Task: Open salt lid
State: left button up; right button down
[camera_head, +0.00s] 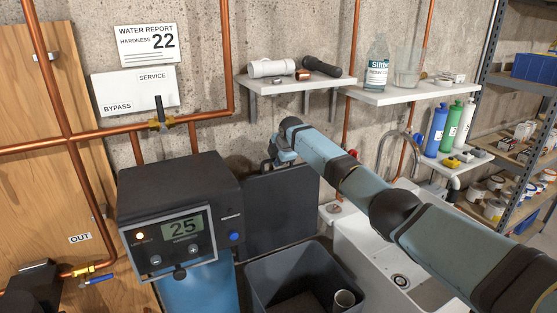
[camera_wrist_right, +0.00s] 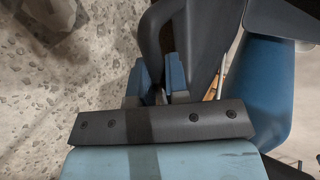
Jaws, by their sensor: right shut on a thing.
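The dark salt lid (camera_head: 282,212) stands upright behind the open grey salt bin (camera_head: 262,268) in the head view. The bin's mouth is uncovered, and a pale tube shows inside. My right gripper (camera_head: 279,160) is at the lid's upper edge, shut on the lid; the exact contact is small and partly hidden by my arm. In the right wrist view, the blue fingers (camera_wrist_right: 160,85) of this gripper are close to a dark curved piece, likely part of the lid. My left gripper is not in view.
The softener head (camera_head: 178,205) with a display reading 25 stands left of the bin. A white sink (camera_head: 372,245) is to the right under my arm. Wall shelves (camera_head: 405,95) hold bottles and pipe parts. Copper pipes run along the wall.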

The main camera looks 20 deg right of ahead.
jog(key=c, duration=1.1)
grip_release()
jog(key=shift+c, duration=0.2)
jog(key=b+v, duration=0.1)
jog(key=v, duration=0.6)
jog(key=shift+r, duration=0.2)
jog(key=shift+s, duration=0.1)
